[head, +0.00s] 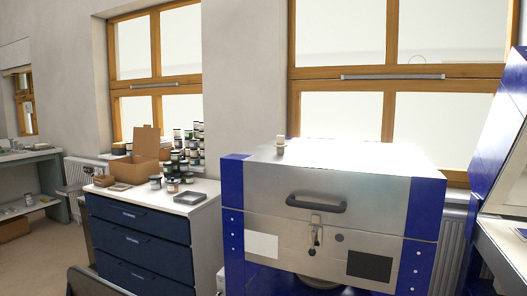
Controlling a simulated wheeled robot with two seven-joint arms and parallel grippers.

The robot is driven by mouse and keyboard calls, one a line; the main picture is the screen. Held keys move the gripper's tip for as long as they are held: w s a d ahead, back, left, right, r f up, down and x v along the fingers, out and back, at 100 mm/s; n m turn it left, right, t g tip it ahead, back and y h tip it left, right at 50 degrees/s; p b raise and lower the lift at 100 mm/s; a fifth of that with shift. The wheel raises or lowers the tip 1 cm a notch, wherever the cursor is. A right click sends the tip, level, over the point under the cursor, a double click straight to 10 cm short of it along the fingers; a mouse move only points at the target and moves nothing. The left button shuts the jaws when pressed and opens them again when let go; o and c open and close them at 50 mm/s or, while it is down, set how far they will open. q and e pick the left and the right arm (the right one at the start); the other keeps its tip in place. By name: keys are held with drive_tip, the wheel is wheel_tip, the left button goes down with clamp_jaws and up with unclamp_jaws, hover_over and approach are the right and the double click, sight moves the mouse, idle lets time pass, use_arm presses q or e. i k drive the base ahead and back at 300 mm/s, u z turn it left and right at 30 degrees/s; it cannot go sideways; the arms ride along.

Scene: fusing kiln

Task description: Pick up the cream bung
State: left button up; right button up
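A small cream bung (281,146) stands near the back left of the kiln's silver lid (350,158). The kiln is a steel box with blue corners, and its lid is down, with a dark handle (316,205) and a latch (315,236) on the front. The bung is small in the head view, and I cannot tell whether it sits in a hole or on the surface. Neither of my grippers is in view.
Left of the kiln, a blue drawer cabinet (138,238) carries several jars (172,184), a cardboard box (147,148) and a grey tray (190,198). A second blue-sided unit (497,150) stands at the right edge. Windows are behind. The rest of the kiln lid looks clear.

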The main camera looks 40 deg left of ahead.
sight(280, 145)
drive_tip(key=z, duration=0.1)
drive_tip(key=k, duration=0.55)
drive_tip(key=u, duration=1.1)
drive_tip(key=i, duration=1.45)
drive_tip(key=z, duration=0.95)
